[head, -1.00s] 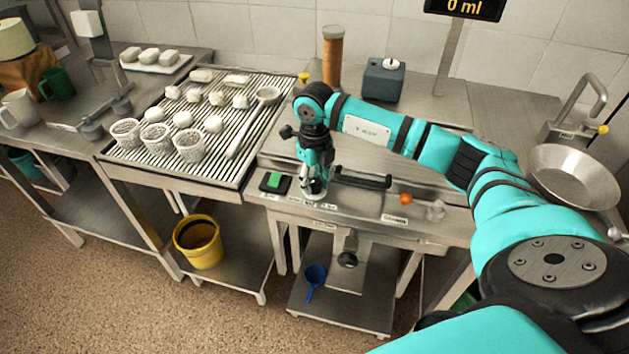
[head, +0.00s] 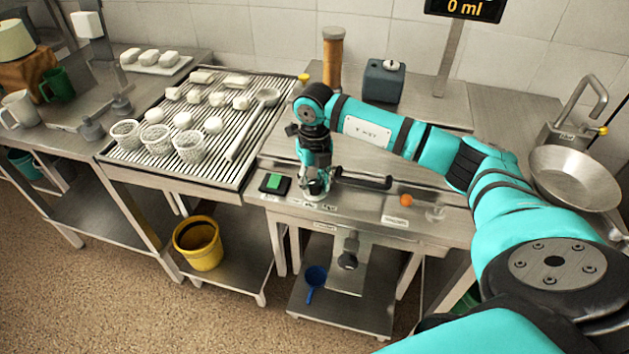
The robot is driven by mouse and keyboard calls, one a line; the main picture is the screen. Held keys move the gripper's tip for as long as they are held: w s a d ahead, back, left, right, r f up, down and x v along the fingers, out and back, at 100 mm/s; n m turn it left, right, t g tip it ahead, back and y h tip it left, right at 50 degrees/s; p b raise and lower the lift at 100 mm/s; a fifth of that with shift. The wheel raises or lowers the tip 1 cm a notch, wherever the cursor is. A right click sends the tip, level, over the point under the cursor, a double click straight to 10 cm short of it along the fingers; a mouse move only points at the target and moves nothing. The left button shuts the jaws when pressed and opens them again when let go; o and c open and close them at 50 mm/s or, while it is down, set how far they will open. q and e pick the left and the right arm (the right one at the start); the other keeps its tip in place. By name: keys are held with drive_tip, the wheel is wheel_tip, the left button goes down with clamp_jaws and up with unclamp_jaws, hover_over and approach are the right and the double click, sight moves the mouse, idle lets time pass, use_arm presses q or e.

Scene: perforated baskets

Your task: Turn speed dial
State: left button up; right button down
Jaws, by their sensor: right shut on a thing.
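My right gripper (head: 316,186) points down at the front panel of the steel machine table (head: 350,205). It is shut on the speed dial, a small round control on the panel's left part. The fingers hide most of the dial, so its pointer cannot be read. A label lies just in front of it, too small to read. My left gripper is not in view.
A green switch (head: 274,183) sits just left of the gripper and a black handle bar (head: 365,181) just right. An orange knob (head: 406,200) is farther right. A slatted rack (head: 215,165) with perforated baskets (head: 189,147) stands left.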

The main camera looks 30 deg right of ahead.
sight(314, 182)
drive_tip(key=c, duration=1)
unclamp_jaws()
drive_tip(key=shift+o, duration=0.2)
wheel_tip(314, 182, up, 8)
drive_tip(key=shift+w+r, duration=0.1)
